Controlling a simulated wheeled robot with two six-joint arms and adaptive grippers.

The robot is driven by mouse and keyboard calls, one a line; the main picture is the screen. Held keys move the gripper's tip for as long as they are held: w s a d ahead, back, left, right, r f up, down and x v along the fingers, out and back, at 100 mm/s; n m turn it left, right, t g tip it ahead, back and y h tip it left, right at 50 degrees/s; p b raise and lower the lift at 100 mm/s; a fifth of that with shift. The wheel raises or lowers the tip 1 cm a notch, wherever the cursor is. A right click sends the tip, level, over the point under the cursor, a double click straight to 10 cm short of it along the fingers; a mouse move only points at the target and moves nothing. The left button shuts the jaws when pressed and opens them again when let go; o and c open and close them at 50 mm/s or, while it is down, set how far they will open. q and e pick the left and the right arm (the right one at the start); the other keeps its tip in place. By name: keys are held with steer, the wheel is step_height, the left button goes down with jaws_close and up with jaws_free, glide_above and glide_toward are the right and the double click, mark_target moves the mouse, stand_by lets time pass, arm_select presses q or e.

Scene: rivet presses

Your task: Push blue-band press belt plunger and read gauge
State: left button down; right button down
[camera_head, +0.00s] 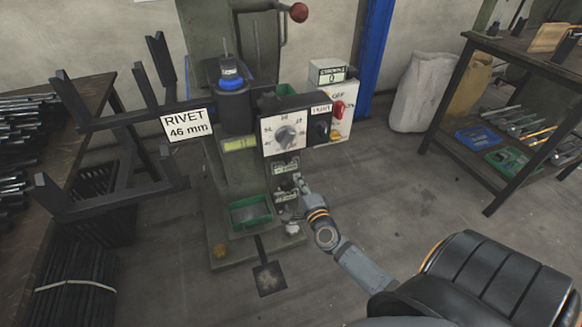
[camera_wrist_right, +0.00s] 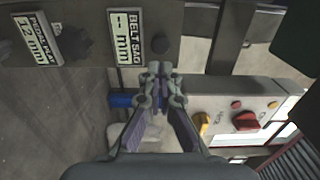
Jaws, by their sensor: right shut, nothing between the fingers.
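The press with the blue band (camera_head: 232,84) stands upright left of centre in the head view, with a RIVET 46 mm sign. Its BELT SAG gauge (camera_wrist_right: 125,37) shows a dash before mm in the right wrist view; in the head view the plate (camera_head: 285,165) is too small to read. A dark plunger (camera_wrist_right: 160,44) sits beside that gauge. My right gripper (camera_wrist_right: 160,72) is shut and empty, its tips close to the plunger; I cannot tell whether they touch. It also shows in the head view (camera_head: 298,181). My left gripper is not in view.
A PEDAL PLAY gauge (camera_wrist_right: 37,37) reads 12 mm, with a dark knob (camera_wrist_right: 77,42) beside it. A green tray (camera_head: 250,213) is below left.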

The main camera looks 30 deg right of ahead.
mark_target(288, 160)
steer(key=b+x, duration=0.1)
steer(key=x, duration=0.5)
steer(key=shift+w+d, duration=0.1)
steer(key=shift+w, duration=0.05)
steer(key=shift+w+d, duration=0.1)
steer(key=shift+w, duration=0.45)
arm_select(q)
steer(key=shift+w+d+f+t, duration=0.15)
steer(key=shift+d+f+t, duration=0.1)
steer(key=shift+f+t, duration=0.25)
arm_select(e)
steer(key=shift+x, duration=1.1)
steer(key=shift+r, duration=0.1)
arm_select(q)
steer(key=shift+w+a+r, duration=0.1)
